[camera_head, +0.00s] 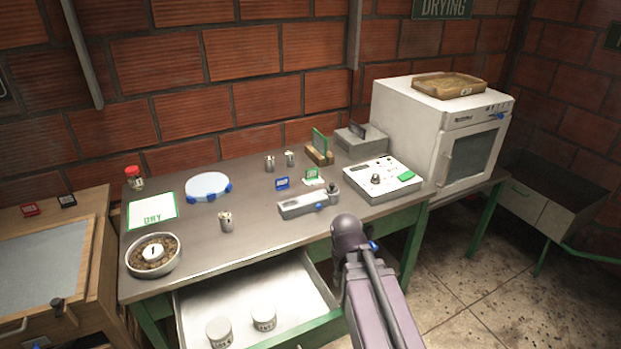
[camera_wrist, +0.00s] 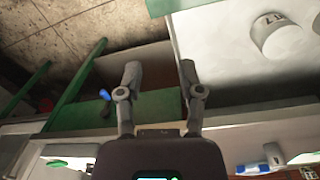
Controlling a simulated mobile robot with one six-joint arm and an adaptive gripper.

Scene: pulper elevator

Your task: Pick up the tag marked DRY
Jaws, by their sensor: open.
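Two small standing tags are on the metal table: a blue tag (camera_head: 282,183) and a green tag (camera_head: 312,174) on a white base. A red tag (camera_head: 31,209) and a black tag (camera_head: 67,200) lie on the wooden bench at left. Their lettering is too small to read, so I cannot tell which is marked DRY. A white mat with a green border (camera_head: 152,211) reads DRY. My gripper (camera_wrist: 158,82) is open and empty in the wrist view, by the drawer's green front. No tag shows clearly between its fingers.
The open drawer (camera_head: 205,303) holds two white jars (camera_head: 264,318). On the table stand a bowl of beans (camera_head: 153,256), a grey handheld device (camera_head: 302,206), a white meter (camera_head: 375,182) and small metal cylinders (camera_head: 226,221). A white oven (camera_head: 440,130) stands at right.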

